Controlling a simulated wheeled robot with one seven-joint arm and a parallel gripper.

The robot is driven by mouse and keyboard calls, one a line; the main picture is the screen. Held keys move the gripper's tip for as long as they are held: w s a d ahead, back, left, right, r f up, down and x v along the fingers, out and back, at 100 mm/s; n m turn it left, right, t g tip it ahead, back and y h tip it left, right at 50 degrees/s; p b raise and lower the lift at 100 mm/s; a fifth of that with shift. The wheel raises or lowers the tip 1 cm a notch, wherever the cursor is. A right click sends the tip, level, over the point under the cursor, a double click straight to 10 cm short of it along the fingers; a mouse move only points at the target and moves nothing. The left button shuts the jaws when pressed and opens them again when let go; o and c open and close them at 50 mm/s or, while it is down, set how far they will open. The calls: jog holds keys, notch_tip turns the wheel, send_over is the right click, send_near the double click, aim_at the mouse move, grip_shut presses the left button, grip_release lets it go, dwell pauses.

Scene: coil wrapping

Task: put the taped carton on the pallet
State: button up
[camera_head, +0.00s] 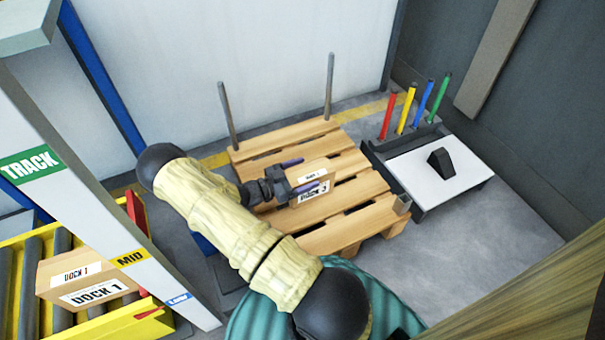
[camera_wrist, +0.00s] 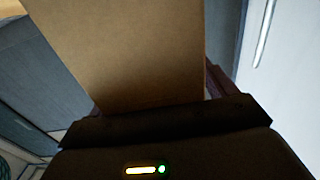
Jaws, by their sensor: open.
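A small tan carton (camera_head: 325,188) with white labels, one reading "3" at its end, is at the middle of the wooden pallet (camera_head: 343,226). It appears to rest on the slats. I cannot make out tape on it. My gripper (camera_head: 300,175) is open, with its purple fingers on either side of this carton. In the wrist view the carton (camera_wrist: 125,50) stands upright close in front of the palm, between the dark fingers. I cannot tell whether the fingers touch it. Another tan carton (camera_head: 88,270), labelled "DOCK 1", lies on the yellow roller conveyor (camera_head: 150,322) at the lower left.
Two grey posts (camera_head: 329,88) rise at the pallet's far side. A black-framed stand (camera_head: 432,182) with a white top, a black block and several coloured rods is to the right. A white rack post (camera_head: 90,195) with "TRACK", "MID" and "LOW" signs stands at the left.

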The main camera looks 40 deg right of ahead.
jog(key=shift+a+r, duration=0.1)
jog(key=shift+w+a+r+p, duration=0.1)
jog(key=shift+a+p, duration=0.15)
jog(key=shift+p, duration=0.05)
jog(key=p+v, duration=0.3)
jog(key=v, duration=0.3)
jog(key=shift+a, duration=0.4)
jog(key=shift+w, duration=0.1)
